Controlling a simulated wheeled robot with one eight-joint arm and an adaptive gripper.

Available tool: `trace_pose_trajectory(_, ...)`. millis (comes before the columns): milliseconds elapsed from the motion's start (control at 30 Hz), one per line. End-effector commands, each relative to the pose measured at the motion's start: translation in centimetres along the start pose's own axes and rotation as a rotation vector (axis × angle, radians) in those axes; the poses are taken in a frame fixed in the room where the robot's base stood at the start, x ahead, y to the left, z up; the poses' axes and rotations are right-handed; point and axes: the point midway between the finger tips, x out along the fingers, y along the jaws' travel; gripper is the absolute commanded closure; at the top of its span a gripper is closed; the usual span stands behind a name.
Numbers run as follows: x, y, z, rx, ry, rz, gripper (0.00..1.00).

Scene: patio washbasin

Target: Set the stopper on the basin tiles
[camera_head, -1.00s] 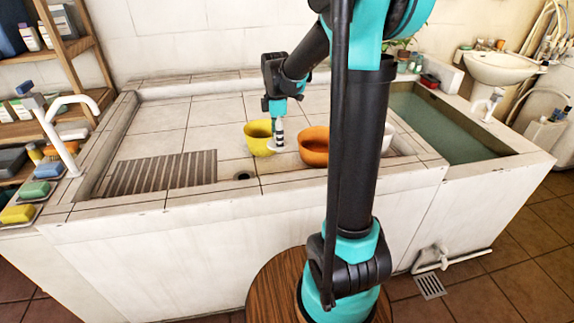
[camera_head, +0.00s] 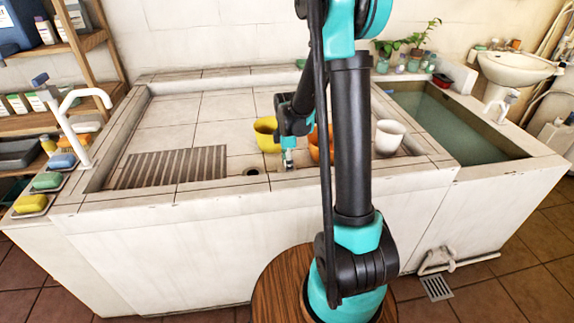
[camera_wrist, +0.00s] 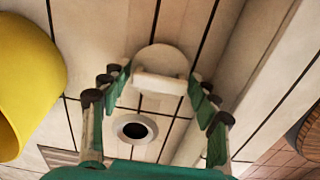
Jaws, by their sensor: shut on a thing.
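The white stopper (camera_wrist: 160,58) is a pale round disc with a bar-shaped grip, seen between my fingers in the wrist view. My gripper (camera_wrist: 158,88) is shut on its bar. In the head view my gripper (camera_head: 289,160) is low over the front of the tiled basin, right of the drain hole (camera_head: 251,171). The stopper is too small there to make out clearly. The basin tiles (camera_head: 222,137) are pale with dark joints. The drain hole also shows in the wrist view (camera_wrist: 134,130), apart from the stopper. I cannot tell whether the stopper touches the tiles.
A white cup (camera_head: 389,138) stands further right. A slatted grate (camera_head: 170,167) lies left of the drain. Tiles at the back left are clear.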

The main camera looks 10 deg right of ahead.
Motion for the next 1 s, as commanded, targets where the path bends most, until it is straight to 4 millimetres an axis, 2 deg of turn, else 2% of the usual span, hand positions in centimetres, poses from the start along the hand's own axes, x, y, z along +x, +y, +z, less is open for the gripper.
trace_pose_trajectory(233,0.2,0.0,0.0,0.0,0.0,0.0,0.67)
trace_pose_trajectory(267,0.2,0.0,0.0,0.0,0.0,0.0,0.38)
trace_pose_trajectory(433,0.2,0.0,0.0,0.0,0.0,0.0,0.18)
trace_pose_trajectory(767,0.1,0.0,0.0,0.0,0.0,0.0,0.18)
trace_pose_trajectory(867,-0.6,0.0,0.0,0.0,0.0,0.0,0.18)
trace_pose_trajectory(1000,-2.5,0.0,0.0,0.0,0.0,0.0,0.18)
